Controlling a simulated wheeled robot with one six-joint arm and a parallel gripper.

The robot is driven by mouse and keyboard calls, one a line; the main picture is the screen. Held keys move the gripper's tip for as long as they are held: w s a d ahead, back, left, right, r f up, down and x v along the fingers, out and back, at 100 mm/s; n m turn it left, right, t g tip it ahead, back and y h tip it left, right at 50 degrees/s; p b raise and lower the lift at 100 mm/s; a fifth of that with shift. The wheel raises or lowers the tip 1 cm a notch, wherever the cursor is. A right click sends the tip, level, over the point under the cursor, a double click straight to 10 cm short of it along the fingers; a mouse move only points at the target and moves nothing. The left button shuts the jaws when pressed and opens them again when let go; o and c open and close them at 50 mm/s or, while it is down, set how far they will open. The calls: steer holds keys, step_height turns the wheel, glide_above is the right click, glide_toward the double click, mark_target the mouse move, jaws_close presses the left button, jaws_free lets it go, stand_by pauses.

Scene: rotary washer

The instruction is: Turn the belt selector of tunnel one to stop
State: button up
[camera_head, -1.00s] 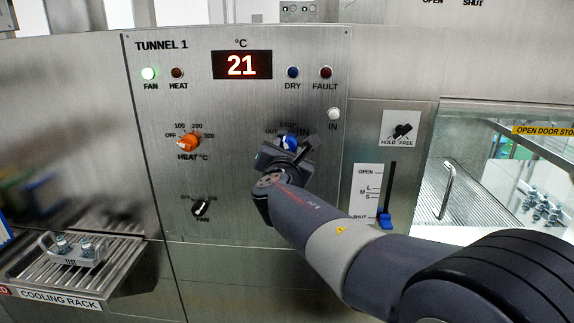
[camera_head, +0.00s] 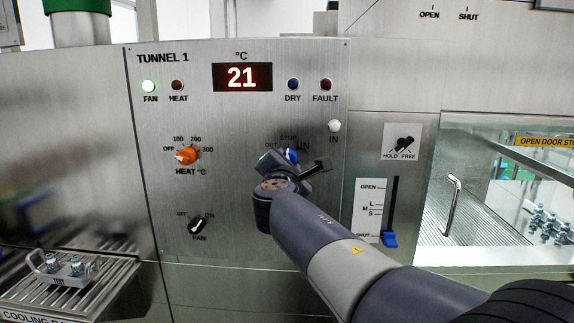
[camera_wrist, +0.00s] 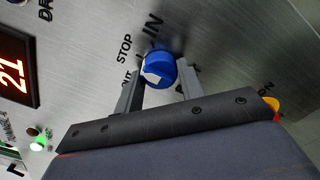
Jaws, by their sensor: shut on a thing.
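The belt selector is a blue knob (camera_head: 291,155) with a white mark, on the Tunnel 1 panel (camera_head: 240,220) among the labels OUT, STOP and IN. My gripper (camera_head: 291,160) is at it and covers much of it in the head view. In the wrist view the blue knob (camera_wrist: 160,68) sits between the two grey fingers of my gripper (camera_wrist: 160,80), which is shut on it. The white mark is on the knob's near left side there. STOP and IN are readable beyond the knob; other lettering is partly hidden by the fingers. I cannot tell which label the knob points to.
An orange heat knob (camera_head: 187,155) and a black fan knob (camera_head: 198,225) are to the left. A blue slide lever (camera_head: 390,239) and a hold/free switch (camera_head: 403,145) are to the right. A cooling rack (camera_head: 70,285) projects at lower left.

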steer(key=o, duration=1)
steer(key=s+b, duration=0.1)
steer(key=s, duration=0.9)
steer(key=shift+s+a, duration=0.15)
steer(key=shift+s, duration=0.25)
steer(key=w+p, duration=0.1)
steer(key=w, duration=0.9)
steer(key=shift+w+d, duration=0.2)
steer(key=shift+w, duration=0.2)
